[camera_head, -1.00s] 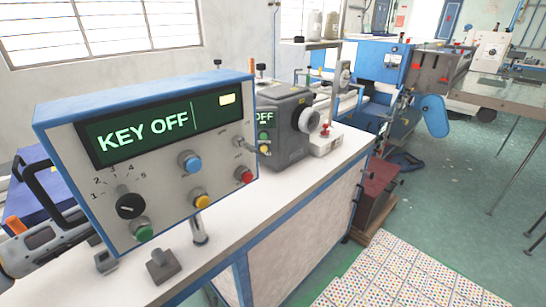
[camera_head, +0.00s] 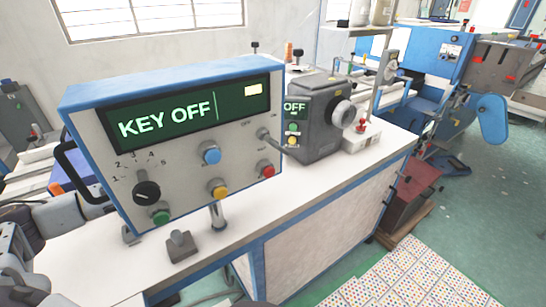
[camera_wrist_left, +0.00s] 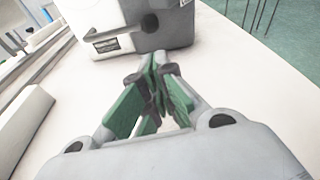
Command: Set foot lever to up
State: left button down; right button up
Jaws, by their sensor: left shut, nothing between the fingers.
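I cannot tell for sure which part is the foot lever. A small grey lever on a square base (camera_head: 181,245) stands on the table before the control box, and a silver toggle (camera_head: 268,137) sits on the box's right side. My left arm comes in at the left edge of the head view, its fingertips out of sight there. In the left wrist view my left gripper (camera_wrist_left: 160,62) is shut and empty, its green-padded fingers together. A white and grey block with a dark round knob (camera_wrist_left: 149,22) is just beyond the fingertips. My right gripper is in neither view.
The blue control box (camera_head: 190,150) shows KEY OFF and has coloured buttons and a dial (camera_head: 146,192). A grey machine (camera_head: 318,120) with a handwheel stands behind it on the white table (camera_head: 240,225). Green floor and a dotted mat (camera_head: 400,275) lie to the right.

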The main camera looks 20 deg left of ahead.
pick_arm(q)
jog(key=shift+w+d, duration=0.1)
jog(key=shift+w, duration=0.1)
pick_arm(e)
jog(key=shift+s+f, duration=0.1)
pick_arm(q)
jog(key=shift+p+x, duration=0.4)
jog(key=shift+x, duration=1.6)
jog(key=shift+w+d+p, duration=0.25)
jog(key=shift+d+p, duration=0.05)
jog(key=shift+x, duration=2.3)
jog(key=shift+f, duration=0.1)
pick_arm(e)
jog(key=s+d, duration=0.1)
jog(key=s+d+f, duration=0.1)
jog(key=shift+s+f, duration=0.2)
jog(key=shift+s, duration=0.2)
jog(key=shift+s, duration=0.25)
pick_arm(q)
jog(key=shift+d+p, duration=0.1)
jog(key=shift+p, duration=0.2)
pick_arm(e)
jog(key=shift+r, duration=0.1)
